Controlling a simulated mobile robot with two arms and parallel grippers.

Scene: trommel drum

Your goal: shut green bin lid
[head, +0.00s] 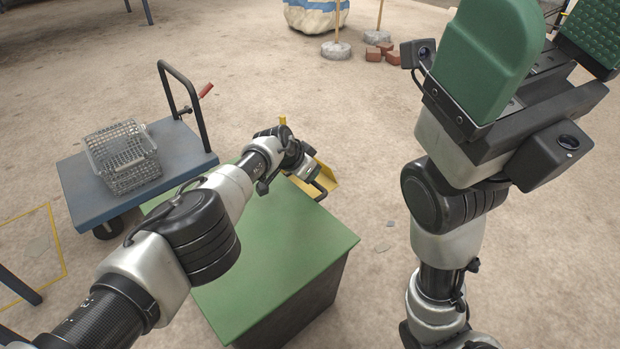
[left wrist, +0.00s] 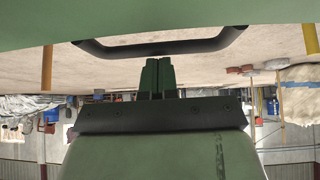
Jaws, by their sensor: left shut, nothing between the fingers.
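The green bin stands in front of me in the head view, with its flat green lid (head: 285,262) lying level over the dark body (head: 300,310). I cannot tell whether a thin gap is left under the lid. A dark bar handle (head: 320,194) juts from the lid's far edge; it also spans the top of the left wrist view (left wrist: 160,48). My left arm reaches across the lid. My left gripper (left wrist: 159,64) is shut and empty, its green fingertips close by the handle; contact is unclear. My right gripper (head: 548,22) is raised at the upper right, open and empty.
A blue cart (head: 185,150) with a wire basket (head: 122,158) stands left of the bin. A yellow object (head: 326,176) is just beyond the bin's far edge. Bricks (head: 376,52), posts and a white sack (head: 316,15) are far back. The floor right of the bin is mostly clear.

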